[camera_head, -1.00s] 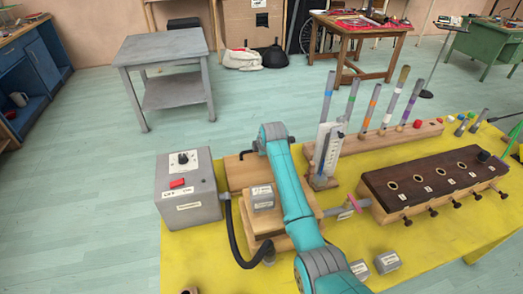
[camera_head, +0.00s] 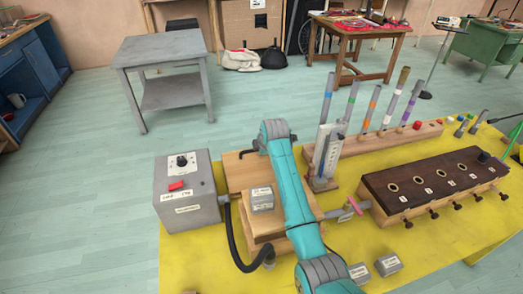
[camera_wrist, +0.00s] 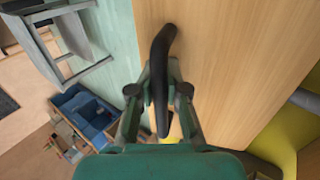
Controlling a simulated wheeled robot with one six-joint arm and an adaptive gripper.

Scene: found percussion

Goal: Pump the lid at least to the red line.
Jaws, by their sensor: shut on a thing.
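The wooden lid (camera_head: 238,172) is the top board of the bellows box. It also fills the right of the wrist view (camera_wrist: 235,70). A black bent handle (camera_wrist: 161,50) stands on it, and my gripper (camera_wrist: 159,92) is shut on this handle. In the head view my arm hides the gripper and most of the handle, but a short black piece of it (camera_head: 247,153) shows left of the arm. A white scale panel (camera_head: 329,147) stands right of the arm; I cannot make out a red line on it.
A grey weight block (camera_head: 261,199) lies on the wood. The grey box (camera_head: 187,192) with a red switch is to the left, joined by a black hose (camera_head: 238,245). A dark wooden chest (camera_head: 430,180) with holes and a rack of coloured tubes (camera_head: 390,138) stand to the right.

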